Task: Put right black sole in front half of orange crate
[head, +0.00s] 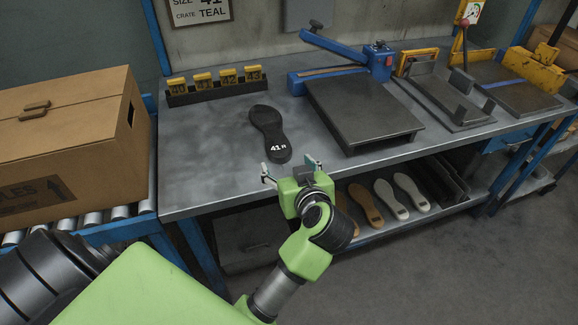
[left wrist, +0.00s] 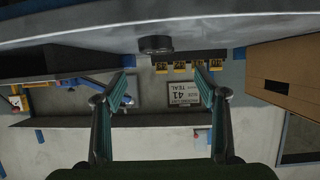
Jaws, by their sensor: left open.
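The right black sole (head: 270,130), marked "41 R", lies flat on the grey workbench (head: 215,185), its marked end towards the front edge. My left gripper (head: 289,166) is open and empty at the bench's front edge, just in front of the marked end and apart from it. In the left wrist view, which is upside down, the sole (left wrist: 155,45) shows end-on beyond the open fingers (left wrist: 161,78). The orange crate is not in either view. My right gripper is not in view.
A black rack with yellow number tags (head: 215,86) stands behind the sole, and a blue-armed flat press (head: 365,112) to its right. A cardboard box (head: 70,140) sits on rollers at the left. Several tan and white soles (head: 390,198) lie on the lower shelf.

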